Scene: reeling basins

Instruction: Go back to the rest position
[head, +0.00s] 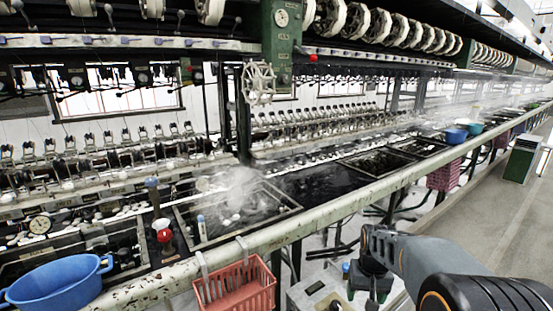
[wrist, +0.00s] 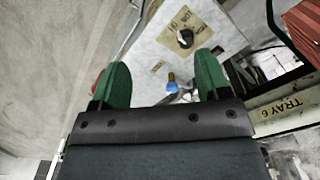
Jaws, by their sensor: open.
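My gripper (wrist: 160,82) shows in the wrist view with two green fingers spread wide apart and nothing between them. It hangs over a pale panel (wrist: 160,50) with a black rotary knob (wrist: 185,38) ahead of the fingers. A blue-topped fitting (wrist: 172,80) shows in the gap between the fingers; I cannot tell how far below it lies. In the head view my arm reaches in from the lower right and bends downward in front of the basin bench; the fingertips cannot be made out there.
The long bench rail (head: 330,213) runs beside my arm. A red basket (head: 236,287) hangs on it, and a blue tub (head: 62,281) sits at the left end. Steaming basins (head: 235,215) lie behind.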

